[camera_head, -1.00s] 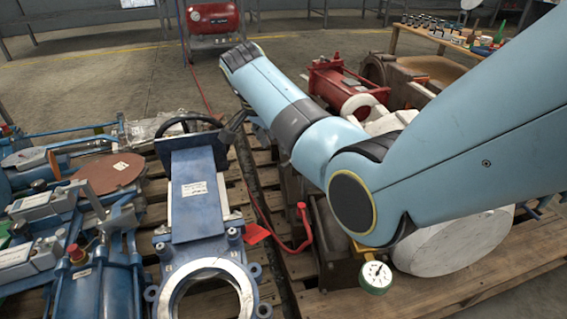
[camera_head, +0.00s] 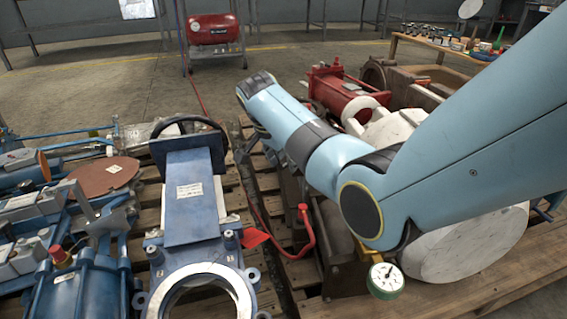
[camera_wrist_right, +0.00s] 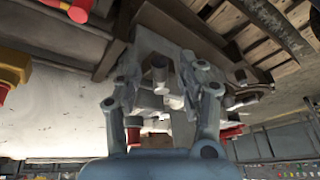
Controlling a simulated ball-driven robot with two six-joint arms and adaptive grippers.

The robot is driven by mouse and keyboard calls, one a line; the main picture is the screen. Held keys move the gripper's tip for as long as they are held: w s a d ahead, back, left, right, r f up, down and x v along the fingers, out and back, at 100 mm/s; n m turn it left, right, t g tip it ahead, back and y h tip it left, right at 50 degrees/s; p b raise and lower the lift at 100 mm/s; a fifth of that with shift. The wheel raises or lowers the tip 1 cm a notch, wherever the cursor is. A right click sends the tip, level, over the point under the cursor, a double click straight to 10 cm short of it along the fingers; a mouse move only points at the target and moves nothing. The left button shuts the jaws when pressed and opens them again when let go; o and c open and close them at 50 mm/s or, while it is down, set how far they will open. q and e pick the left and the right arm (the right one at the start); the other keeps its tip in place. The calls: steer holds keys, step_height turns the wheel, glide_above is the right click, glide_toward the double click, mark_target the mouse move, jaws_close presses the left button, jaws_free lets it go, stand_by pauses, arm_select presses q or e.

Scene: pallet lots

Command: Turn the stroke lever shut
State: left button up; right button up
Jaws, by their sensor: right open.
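A red bent lever (camera_head: 306,232), which I take to be the stroke lever, stands between the blue gate valve (camera_head: 188,215) and the white round body on the pallet. I cannot confirm its name from the frames. My right gripper (camera_head: 250,143) is beyond the lever, near the valve's dark handwheel, and apart from the lever. Its fingers are partly hidden by my forearm. In the right wrist view the gripper (camera_wrist_right: 160,75) is open. A grey stub shows between its fingers, with no clear grip on it. Red parts show behind the fingers. My left gripper is out of view.
A pressure gauge (camera_head: 385,279) sits below my right elbow. A red cylinder machine (camera_head: 335,90) stands behind the arm. Blue equipment (camera_head: 85,285) crowds the left. A red compressor (camera_head: 213,28) and a bench of small items (camera_head: 440,45) are farther back.

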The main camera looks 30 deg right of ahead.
stand_by(0.3)
jaws_close()
